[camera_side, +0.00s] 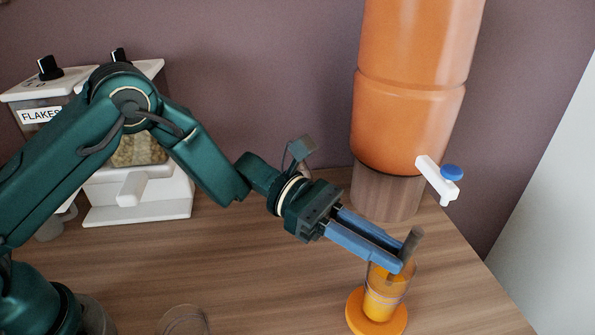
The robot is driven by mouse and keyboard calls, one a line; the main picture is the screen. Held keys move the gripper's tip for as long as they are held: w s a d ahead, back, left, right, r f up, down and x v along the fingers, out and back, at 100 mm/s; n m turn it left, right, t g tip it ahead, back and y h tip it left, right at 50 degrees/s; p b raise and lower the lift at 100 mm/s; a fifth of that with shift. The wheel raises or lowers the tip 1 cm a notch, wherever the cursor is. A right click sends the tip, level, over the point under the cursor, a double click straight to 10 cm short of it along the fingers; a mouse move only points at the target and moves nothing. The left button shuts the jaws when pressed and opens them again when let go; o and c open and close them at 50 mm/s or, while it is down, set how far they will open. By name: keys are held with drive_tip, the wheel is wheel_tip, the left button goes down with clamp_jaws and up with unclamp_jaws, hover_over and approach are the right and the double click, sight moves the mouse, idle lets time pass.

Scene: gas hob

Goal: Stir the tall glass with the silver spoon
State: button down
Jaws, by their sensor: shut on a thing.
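The tall glass (384,297) is clear, holds something orange, and stands upright on a round orange coaster (357,312) at the bottom right. My gripper (398,257) is at the mouth of the glass, its blue fingers shut on a grey handle, which I take to be the silver spoon (413,240). The handle sticks up, tilted, above the fingertips. The spoon's lower part is hidden by the fingers and the glass, so I cannot tell how deep it reaches.
A large orange dispenser (408,125) with a white and blue tap (440,180) stands on a wooden base (385,192) behind the glass. A white flakes dispenser (140,195) stands at the back left. A clear round glass item (183,320) is at the bottom. The counter right of the coaster is clear.

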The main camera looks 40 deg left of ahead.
drive_tip(key=shift+w+a+r, duration=0.1)
drive_tip(key=shift+w, duration=0.05)
wheel_tip(320, 180, up, 10)
drive_tip(key=d, duration=0.1)
idle(1.2)
idle(0.4)
drive_tip(key=shift+r, duration=2.35)
